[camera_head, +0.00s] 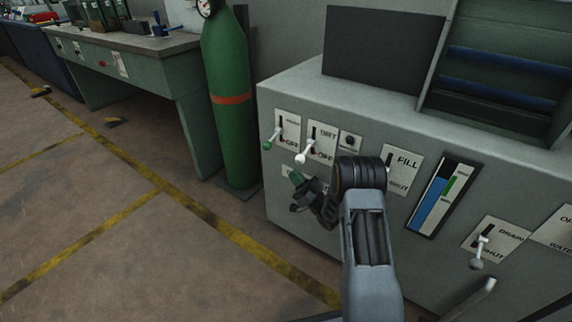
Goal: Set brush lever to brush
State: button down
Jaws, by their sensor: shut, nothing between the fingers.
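The grey machine cabinet (320,230) carries several labelled lever plates, and I cannot read "brush" on any of them. The leftmost plate's lever, with a green knob (267,146), hangs down. My gripper (297,207) is shut and empty, just below that green part, close to the cabinet front. Contact cannot be made out.
The FILL plate (402,165), a blue and green level gauge (432,200) and the DRAIN/SHUT lever (479,250) are to the right. A green gas cylinder (226,110) stands left of the cabinet, beside a workbench (135,50).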

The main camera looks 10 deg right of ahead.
jog(key=shift+b+v, duration=0.85)
jog(key=shift+v, duration=0.95)
jog(key=n, duration=0.1)
jog(key=n+g+y, duration=0.1)
jog(key=shift+w+d+f+n+y, duration=0.3)
jog(key=shift+w+f+n, duration=0.05)
jog(key=shift+w+n, duration=0.05)
jog(key=shift+r, duration=0.15)
send_near(267, 146)
jog(key=w+a+r, duration=0.3)
jog(key=w, duration=0.1)
jog(key=shift+w, duration=0.35)
